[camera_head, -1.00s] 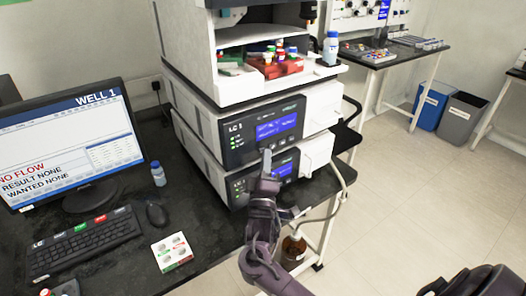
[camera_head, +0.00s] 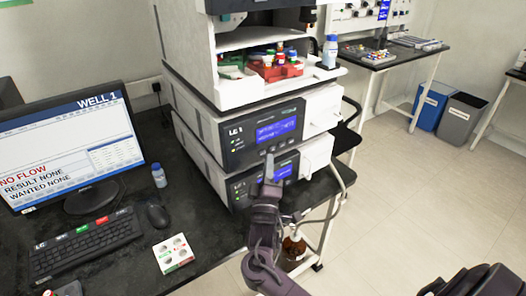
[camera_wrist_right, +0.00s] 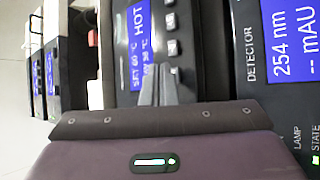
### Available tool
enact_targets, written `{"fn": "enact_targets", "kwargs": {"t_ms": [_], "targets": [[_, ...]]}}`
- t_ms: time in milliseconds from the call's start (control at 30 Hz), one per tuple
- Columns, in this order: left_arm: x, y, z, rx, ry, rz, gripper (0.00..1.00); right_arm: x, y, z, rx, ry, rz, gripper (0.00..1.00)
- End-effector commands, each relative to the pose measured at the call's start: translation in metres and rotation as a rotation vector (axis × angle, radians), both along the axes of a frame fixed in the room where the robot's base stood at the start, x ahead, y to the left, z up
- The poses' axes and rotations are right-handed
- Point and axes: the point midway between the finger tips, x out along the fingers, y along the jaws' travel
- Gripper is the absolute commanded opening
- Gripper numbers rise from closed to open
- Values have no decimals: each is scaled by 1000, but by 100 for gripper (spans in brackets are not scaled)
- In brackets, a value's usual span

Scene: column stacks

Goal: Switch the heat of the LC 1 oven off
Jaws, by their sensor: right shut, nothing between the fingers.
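The LC 1 oven has a dark front panel (camera_head: 262,132) marked LC 1, with a blue display, in the upper part of the white stack. In the right wrist view an oven display (camera_wrist_right: 142,48), turned sideways, reads SET 60 °C and HOT; its second line is partly hidden. Small buttons (camera_wrist_right: 172,47) lie along that display. My right gripper (camera_head: 269,162) is shut and empty, in front of the stack just below the upper panel. In the right wrist view its fingertips (camera_wrist_right: 158,72) overlap the oven panel; contact cannot be told. My left gripper is not in view.
The detector panel (camera_wrist_right: 278,45) beside the oven reads 254 nm. A red vial rack (camera_head: 277,71) and a bottle (camera_head: 330,51) stand above. The monitor (camera_head: 66,148), keyboard (camera_head: 84,243) and mouse (camera_head: 157,215) are on the bench at left.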

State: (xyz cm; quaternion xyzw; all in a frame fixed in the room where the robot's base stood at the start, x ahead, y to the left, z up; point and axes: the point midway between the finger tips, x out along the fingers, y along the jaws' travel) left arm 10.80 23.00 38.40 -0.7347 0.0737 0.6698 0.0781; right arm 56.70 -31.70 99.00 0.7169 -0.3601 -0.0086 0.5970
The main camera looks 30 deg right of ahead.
Motion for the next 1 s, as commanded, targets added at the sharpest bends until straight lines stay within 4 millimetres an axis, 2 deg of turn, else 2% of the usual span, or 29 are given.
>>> {"fn": "enact_targets", "kwargs": {"t_ms": [367,800,1000], "targets": [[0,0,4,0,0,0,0,-4,0,1,-1,0,-1,0],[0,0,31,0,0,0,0,-45,-4,2,-1,1,-1,0],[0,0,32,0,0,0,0,-51,-4,0,0,-1,0,0]]}}
